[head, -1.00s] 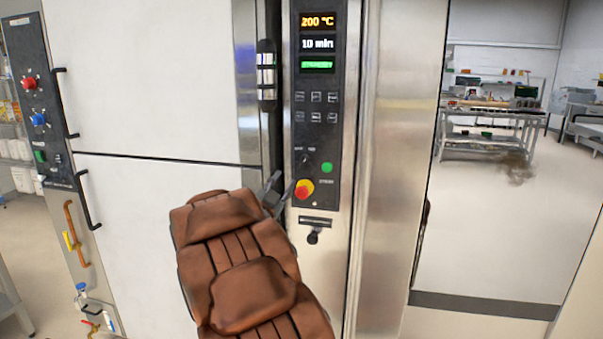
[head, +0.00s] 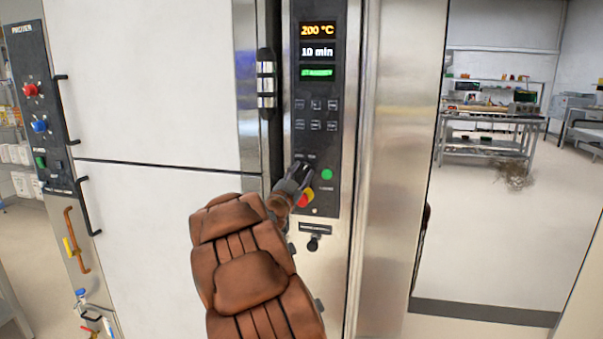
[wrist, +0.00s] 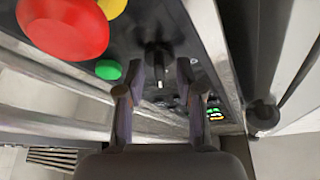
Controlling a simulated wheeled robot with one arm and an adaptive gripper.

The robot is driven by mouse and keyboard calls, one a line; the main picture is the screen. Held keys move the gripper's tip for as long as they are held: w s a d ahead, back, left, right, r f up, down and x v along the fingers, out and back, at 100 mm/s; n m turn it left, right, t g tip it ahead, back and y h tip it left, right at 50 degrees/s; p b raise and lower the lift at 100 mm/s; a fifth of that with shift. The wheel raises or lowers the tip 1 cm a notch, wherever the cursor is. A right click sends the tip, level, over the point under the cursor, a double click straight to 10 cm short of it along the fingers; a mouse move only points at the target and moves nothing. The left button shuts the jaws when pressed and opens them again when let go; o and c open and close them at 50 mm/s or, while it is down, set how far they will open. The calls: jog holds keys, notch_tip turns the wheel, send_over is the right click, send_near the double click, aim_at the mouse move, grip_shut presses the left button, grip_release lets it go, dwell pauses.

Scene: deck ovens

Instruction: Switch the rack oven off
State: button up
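The rack oven's black control panel (head: 318,90) shows 200 °C, 10 min and a green status line, too blurred to read surely. Its black rotary knob with a white mark shows in the wrist view (wrist: 157,62). My gripper (wrist: 156,82) is open, with its fingers on either side of the knob and visible gaps; contact cannot be told. In the head view my gripper (head: 300,176) covers the knob area, above the red and yellow emergency stop (head: 306,197) and left of the green button (head: 327,174).
In the wrist view the red stop button (wrist: 65,24) and green button (wrist: 108,69) lie close to my left finger. The oven's vertical door handle (head: 266,78) stands left of the panel. A black latch (head: 313,242) sits below. A worktable (head: 490,125) stands far right.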

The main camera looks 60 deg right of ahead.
jog(key=shift+d, duration=0.1)
jog(key=shift+c, duration=0.3)
grip_shut()
dwell(0.4)
jog(key=n+t, duration=0.1)
jog(key=n, duration=0.1)
jog(key=shift+n, duration=0.3)
jog(key=n+t, duration=0.1)
jog(key=n, duration=0.2)
jog(key=n+t, duration=0.2)
jog(key=n, duration=0.1)
jog(key=shift+s+d+n+t+y, duration=0.1)
jog(key=shift+s+n+t+y, duration=0.1)
jog(key=shift+n+t+y, duration=0.1)
jog(key=n+t+y, duration=0.1)
jog(key=n, duration=0.3)
jog(key=n+t+y, duration=0.1)
jog(key=n+t, duration=0.1)
jog(key=n, duration=0.2)
jog(key=shift+t, duration=0.3)
jog(key=shift+n+y, duration=0.3)
jog(key=shift+y, duration=0.1)
